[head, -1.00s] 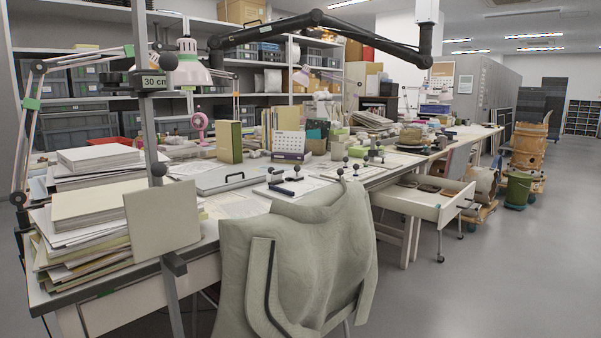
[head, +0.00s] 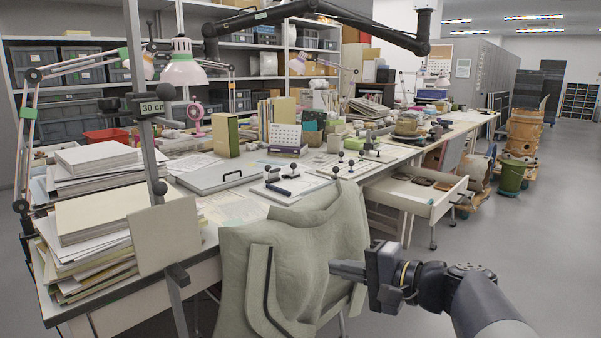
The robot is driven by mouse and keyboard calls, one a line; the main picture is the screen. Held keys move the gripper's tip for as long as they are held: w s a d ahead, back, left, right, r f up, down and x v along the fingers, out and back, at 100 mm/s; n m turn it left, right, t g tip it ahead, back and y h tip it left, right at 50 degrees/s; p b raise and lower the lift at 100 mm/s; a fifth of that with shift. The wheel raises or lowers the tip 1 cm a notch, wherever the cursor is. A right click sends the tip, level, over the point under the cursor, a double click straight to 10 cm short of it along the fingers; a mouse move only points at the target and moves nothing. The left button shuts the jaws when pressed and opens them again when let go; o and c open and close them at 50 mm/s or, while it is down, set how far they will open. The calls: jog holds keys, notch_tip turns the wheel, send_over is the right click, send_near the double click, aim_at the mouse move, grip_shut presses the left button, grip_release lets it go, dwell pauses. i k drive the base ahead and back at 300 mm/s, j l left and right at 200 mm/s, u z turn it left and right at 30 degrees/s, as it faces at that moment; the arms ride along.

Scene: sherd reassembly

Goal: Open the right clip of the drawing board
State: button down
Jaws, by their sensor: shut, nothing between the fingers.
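My gripper (head: 336,268) is at the lower right in the head view, shut and empty, with its fingers pointing left. It is in front of the table, beside the right edge of the draped chair. A flat pale board (head: 262,193) lies on the table beyond the chair, partly hidden by it; it may be the drawing board. Small dark fittings with black knobs (head: 287,173) are on or beside it. They are too small to tell which is the right clip or whether it is open. My gripper is well apart from them.
A chair draped in grey-green cloth (head: 300,260) stands against the table's front. Tall paper stacks (head: 95,160) and an upright post with a plate (head: 163,238) are at left. A grey panel with a handle (head: 222,178) lies on the table. An open drawer (head: 425,197) juts out at right.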

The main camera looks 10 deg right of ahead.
aim_at(294, 174)
jog(key=z, duration=0.5)
jog(key=i+z, duration=0.1)
jog(key=z, duration=0.9)
jog(key=i+z, duration=0.1)
jog(key=z, duration=0.9)
jog(key=i+j+z, duration=0.1)
jog(key=z, duration=0.25)
jog(key=j+z, duration=0.2)
jog(key=z, duration=0.2)
jog(key=j+z, duration=0.2)
jog(key=z, duration=0.15)
jog(key=i+j, duration=0.1)
jog(key=j, duration=0.5)
jog(key=j+u, duration=0.15)
jog(key=j, duration=0.5)
jog(key=j+u, duration=0.2)
jog(key=u, duration=0.2)
jog(key=j+u, duration=0.2)
jog(key=u, duration=0.2)
jog(key=i+j+u, duration=0.1)
jog(key=u, duration=0.3)
jog(key=i+j+u, duration=0.1)
jog(key=j+u, duration=0.15)
jog(key=u, duration=0.15)
jog(key=j+u, duration=0.1)
jog(key=u, duration=0.9)
jog(key=i+j+u, duration=0.1)
jog(key=u, duration=0.4)
jog(key=i+u, duration=0.1)
jog(key=u, duration=0.4)
